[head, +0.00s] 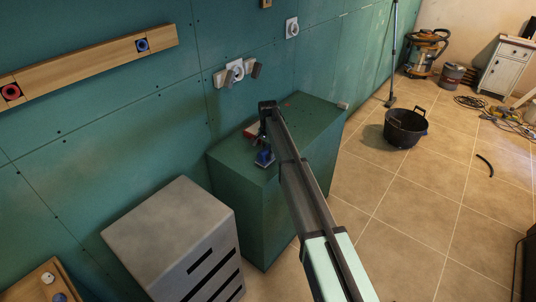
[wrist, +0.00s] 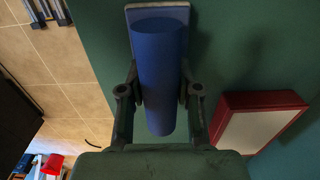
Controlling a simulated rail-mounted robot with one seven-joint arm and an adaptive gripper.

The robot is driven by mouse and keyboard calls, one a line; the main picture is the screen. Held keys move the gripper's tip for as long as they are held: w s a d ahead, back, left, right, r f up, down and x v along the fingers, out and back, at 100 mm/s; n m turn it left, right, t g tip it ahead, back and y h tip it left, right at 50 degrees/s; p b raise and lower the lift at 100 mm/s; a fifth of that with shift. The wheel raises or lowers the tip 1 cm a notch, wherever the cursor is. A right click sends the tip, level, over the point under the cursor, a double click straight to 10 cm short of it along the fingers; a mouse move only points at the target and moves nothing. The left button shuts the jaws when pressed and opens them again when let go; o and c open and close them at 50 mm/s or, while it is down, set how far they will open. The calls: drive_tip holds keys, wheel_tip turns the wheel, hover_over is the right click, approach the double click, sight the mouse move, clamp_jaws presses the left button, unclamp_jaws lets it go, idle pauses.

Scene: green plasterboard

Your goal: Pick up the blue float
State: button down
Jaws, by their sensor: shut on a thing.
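The blue float (wrist: 160,70) is a plain blue cylinder in the wrist view. It sits between the two dark fingers of my gripper (wrist: 160,100), which are shut on it from both sides. Its far end overlaps a small pale-rimmed blue plate (wrist: 133,14); I cannot tell whether they touch. In the head view my gripper (head: 264,142) is over the green cabinet top (head: 306,112), with a small blue patch (head: 264,158) just below it. My arm and gripper hide much of the float there.
A red-edged white box (wrist: 258,122) lies close to the right of my gripper. A grey slotted cabinet (head: 175,232) stands left of the green one. A wooden rail (head: 90,62) and sockets (head: 236,70) are on the wall. A black bucket (head: 405,128) stands on open tiled floor.

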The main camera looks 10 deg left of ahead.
sight(268, 146)
wheel_tip(268, 146, up, 20)
drive_tip(key=b, duration=0.5)
drive_tip(key=c, duration=1.4)
unclamp_jaws()
drive_tip(key=shift+c, duration=0.2)
drive_tip(key=c, duration=0.4)
